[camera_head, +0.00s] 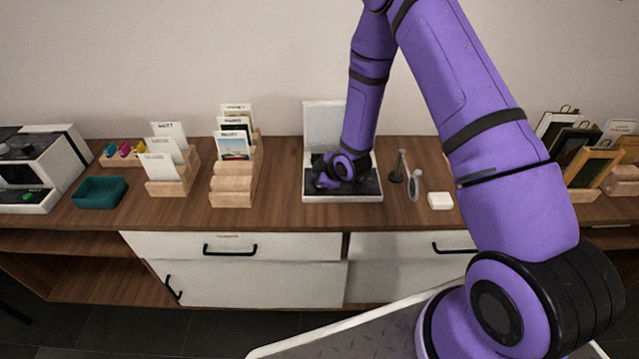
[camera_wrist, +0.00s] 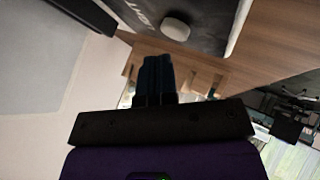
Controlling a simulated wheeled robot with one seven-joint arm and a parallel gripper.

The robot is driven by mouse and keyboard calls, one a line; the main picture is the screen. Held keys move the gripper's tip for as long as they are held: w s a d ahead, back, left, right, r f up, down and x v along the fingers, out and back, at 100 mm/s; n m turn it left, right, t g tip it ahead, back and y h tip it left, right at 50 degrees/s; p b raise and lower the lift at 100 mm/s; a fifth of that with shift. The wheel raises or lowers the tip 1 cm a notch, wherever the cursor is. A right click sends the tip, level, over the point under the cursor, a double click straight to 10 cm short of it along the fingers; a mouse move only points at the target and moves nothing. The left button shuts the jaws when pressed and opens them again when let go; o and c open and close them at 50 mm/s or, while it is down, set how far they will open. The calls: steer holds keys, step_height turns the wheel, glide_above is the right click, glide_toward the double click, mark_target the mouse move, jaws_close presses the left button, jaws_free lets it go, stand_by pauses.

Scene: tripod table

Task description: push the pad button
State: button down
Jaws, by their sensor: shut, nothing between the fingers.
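The pad, a white case with a dark top and a raised white back panel (camera_head: 323,124), stands on the wooden cabinet top in the middle of the head view. In the wrist view, the dark pad surface (camera_wrist: 130,15) carries pale lettering that seems to read "LIGHT". A rounded pale button (camera_wrist: 175,27) sits on it. My gripper (camera_wrist: 156,60) is shut and empty, with its fingertips just short of the button in that picture. I cannot tell how far the tips are above it. In the head view my wrist covers much of the pad and hides the button.
A round mirror on a stand (camera_head: 413,185) and a small white block (camera_head: 440,201) are right of the pad. Wooden card holders (camera_head: 232,197), a teal tray (camera_head: 99,192) and a white machine (camera_head: 58,160) stand left. Framed pictures (camera_head: 585,165) stand far right.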

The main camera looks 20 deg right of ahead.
steer(key=shift+r, duration=3)
steer(key=s+d+r+m+h, duration=0.1)
steer(key=s+d+r+m, duration=0.15)
steer(key=r, duration=0.65)
steer(key=s+d+r+m+g+h, duration=0.1)
steer(key=s+r+m, duration=0.15)
steer(key=r, duration=0.55)
steer(key=s+d+r+m+h, duration=0.15)
steer(key=s+r, duration=0.25)
steer(key=r, duration=0.5)
steer(key=s+d+r+m+g, duration=0.1)
steer(key=s+r+m, duration=0.2)
steer(key=s, duration=1)
steer(key=s+d+r+m+g, duration=0.1)
steer(key=s+r+m, duration=0.3)
steer(key=s+r, duration=0.6)
steer(key=s, duration=0.4)
steer(key=shift+s+d+r, duration=0.15)
steer(key=shift+s+r, duration=0.1)
